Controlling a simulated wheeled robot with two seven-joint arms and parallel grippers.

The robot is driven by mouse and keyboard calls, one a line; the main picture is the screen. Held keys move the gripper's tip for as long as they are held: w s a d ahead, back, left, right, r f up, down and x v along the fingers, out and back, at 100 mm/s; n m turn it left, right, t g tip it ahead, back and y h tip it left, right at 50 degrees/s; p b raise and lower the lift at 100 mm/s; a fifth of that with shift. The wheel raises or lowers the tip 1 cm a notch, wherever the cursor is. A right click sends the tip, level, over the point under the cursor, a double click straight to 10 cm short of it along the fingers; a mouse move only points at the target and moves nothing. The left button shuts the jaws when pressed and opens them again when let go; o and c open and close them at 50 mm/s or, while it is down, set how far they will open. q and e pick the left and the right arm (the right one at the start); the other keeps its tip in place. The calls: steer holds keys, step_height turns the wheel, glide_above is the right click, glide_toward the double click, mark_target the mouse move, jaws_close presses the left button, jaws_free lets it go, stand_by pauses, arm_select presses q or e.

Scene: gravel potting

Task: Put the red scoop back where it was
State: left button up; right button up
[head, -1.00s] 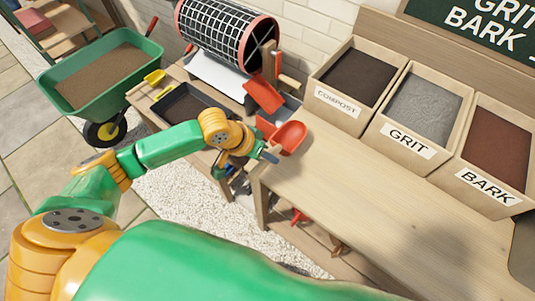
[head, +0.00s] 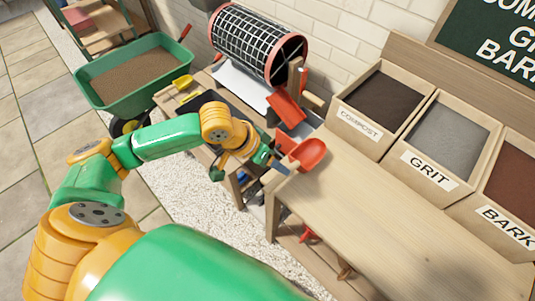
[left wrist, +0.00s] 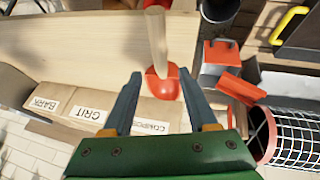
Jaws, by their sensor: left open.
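The red scoop (head: 311,153) lies at the left end of the wooden workbench, its bowl over the bench top. In the left wrist view its red bowl (left wrist: 163,86) shows ahead of the jaws, and its pale wooden handle (left wrist: 156,35) runs to the top edge. My left gripper (head: 273,159) is just left of the scoop in the head view. In the left wrist view the gripper (left wrist: 160,82) is open, with its two fingers apart on either side of the bowl in the picture. I cannot tell whether they touch it. My right gripper is not in view.
Compost (head: 366,117), grit (head: 432,163) and bark (head: 501,218) bins line the bench's back. A mesh drum (head: 256,44) with a red chute (head: 286,107) stands left of them. A green wheelbarrow (head: 128,71) stands farther left. The bench's middle (head: 372,205) is clear.

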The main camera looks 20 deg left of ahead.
arm_select(q)
steer(key=v, duration=0.6)
steer(key=w+a+f+n+t, duration=0.3)
steer(key=w+a+f, duration=0.1)
steer(key=w+f, duration=0.6)
steer(key=s+a+f+n+y, duration=0.1)
steer(key=s+a+f, duration=0.1)
steer(key=f, duration=0.4)
steer(key=s+a+f+y, duration=0.2)
steer(key=f, duration=0.4)
steer(key=s+f+m+g+y, duration=0.1)
steer(key=s+f+g, duration=0.2)
steer(key=s+f, duration=1.2)
steer(key=s+d+f+m+g, duration=0.1)
steer(key=s+d, duration=0.1)
steer(key=s, duration=0.6)
steer(key=s+d+f+m+g, duration=0.1)
steer(key=s+d+f+g, duration=0.1)
steer(key=s, duration=0.7)
steer(key=shift+d, duration=0.35)
steer(key=shift+s+f, duration=0.1)
